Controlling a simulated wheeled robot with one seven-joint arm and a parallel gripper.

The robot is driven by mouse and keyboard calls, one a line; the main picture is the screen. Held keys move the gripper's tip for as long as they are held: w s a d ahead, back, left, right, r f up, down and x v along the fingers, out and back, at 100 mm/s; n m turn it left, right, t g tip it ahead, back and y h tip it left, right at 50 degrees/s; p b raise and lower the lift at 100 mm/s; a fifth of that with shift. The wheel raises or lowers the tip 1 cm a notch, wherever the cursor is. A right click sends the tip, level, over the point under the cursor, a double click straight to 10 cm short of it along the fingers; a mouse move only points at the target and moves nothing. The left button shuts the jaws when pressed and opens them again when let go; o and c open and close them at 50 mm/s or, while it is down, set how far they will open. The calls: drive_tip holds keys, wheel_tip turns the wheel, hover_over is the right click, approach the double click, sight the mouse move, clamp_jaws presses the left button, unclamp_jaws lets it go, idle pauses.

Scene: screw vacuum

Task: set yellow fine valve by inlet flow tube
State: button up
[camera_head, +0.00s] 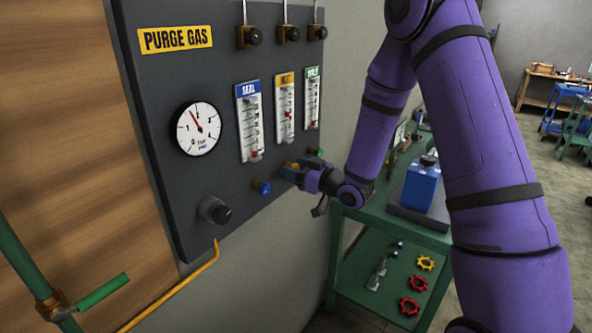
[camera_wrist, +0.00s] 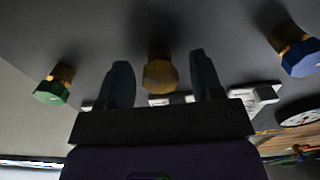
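The yellow valve knob (camera_wrist: 160,74) sits on the panel between the two fingers of my gripper (camera_wrist: 162,82) in the wrist view. A gap shows on both sides of the knob, so the fingers stand open around it without visibly touching it. In the head view my gripper (camera_head: 295,172) is at the panel's lower right and mostly hides the knob. The flow tube with the yellow label (camera_head: 285,108) is above it, with a red float around mid-height. Its label looks like "INLET" but is small.
A blue knob (camera_head: 261,187) is left of my gripper and a green knob (camera_head: 316,152) is right of it. A blue-label tube (camera_head: 249,122), a green-label tube (camera_head: 312,98), a gauge (camera_head: 197,128) and a black knob (camera_head: 214,210) share the panel. A green cart (camera_head: 420,235) stands right.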

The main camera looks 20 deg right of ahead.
drive_tip(key=v, duration=1.1)
idle(0.3)
drive_tip(key=shift+w, duration=0.1)
drive_tip(key=s+d+r+m+g+h, duration=0.2)
drive_tip(key=r+h, duration=0.3)
drive_tip(key=r, duration=0.2)
drive_tip(key=s+d+r+m+g+h, duration=0.1)
drive_tip(key=s+d+r+h, duration=0.15)
drive_tip(key=r+h, duration=0.4)
drive_tip(key=s+a+r+m+g, duration=0.2)
drive_tip(key=s+r+g, duration=0.1)
drive_tip(key=s, duration=0.9)
drive_tip(key=s+a+r+m+g, duration=0.2)
drive_tip(key=s+r+g, duration=0.1)
drive_tip(key=s, duration=0.9)
drive_tip(key=shift+r+y, duration=0.3)
drive_tip(key=shift+y, duration=0.15)
